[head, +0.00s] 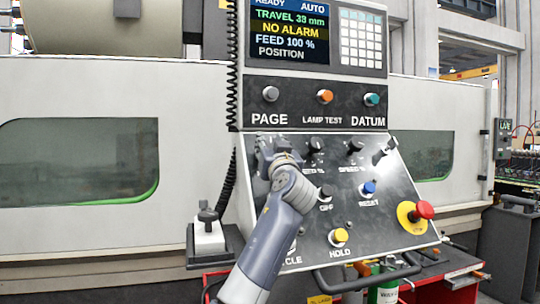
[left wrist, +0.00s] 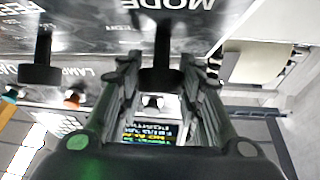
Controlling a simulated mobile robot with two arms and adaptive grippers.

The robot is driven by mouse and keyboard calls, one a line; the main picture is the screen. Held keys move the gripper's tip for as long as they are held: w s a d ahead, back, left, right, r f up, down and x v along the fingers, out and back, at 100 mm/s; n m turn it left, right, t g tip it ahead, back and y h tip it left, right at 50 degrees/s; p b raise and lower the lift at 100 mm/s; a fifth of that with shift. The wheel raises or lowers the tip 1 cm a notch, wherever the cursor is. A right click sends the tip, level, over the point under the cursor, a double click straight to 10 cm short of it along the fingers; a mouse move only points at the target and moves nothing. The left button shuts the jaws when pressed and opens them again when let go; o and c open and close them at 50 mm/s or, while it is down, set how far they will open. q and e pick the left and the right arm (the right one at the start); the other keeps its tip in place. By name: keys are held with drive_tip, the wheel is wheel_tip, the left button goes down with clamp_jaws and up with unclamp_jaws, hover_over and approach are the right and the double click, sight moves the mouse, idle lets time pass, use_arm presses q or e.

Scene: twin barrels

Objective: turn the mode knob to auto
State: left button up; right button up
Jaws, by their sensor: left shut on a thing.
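My left gripper (head: 272,152) is at the upper left of the sloped control panel (head: 340,205), covering the mode knob in the head view. In the left wrist view the black mode knob (left wrist: 162,72) stands between the two fingers, below the upside-down MODE label (left wrist: 172,4). The left gripper (left wrist: 162,82) is shut on this knob. The knob's pointer and position marks cannot be made out. The display (head: 292,32) above reads READY and AUTO in its top line, with NO ALARM below. My right gripper is not in view.
The feed knob (head: 314,146) is close right of the gripper, and it also shows in the left wrist view (left wrist: 40,70). The speed knob (head: 354,147), blue reset button (head: 369,188), yellow hold button (head: 340,236) and red emergency stop (head: 424,210) are farther right or lower.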

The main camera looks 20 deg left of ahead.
use_arm(q)
drive_tip(key=shift+f+n+g+y, duration=0.15)
drive_tip(key=shift+n+g+y, duration=0.35)
drive_tip(key=shift+n+y, duration=0.7)
drive_tip(key=shift+n, duration=0.1)
drive_tip(key=o, duration=1)
drive_tip(key=shift+o, duration=0.2)
drive_tip(key=shift+s+d, duration=0.1)
drive_tip(key=v, duration=1.1)
drive_tip(key=shift+s+d, duration=0.25)
drive_tip(key=shift+s, duration=0.05)
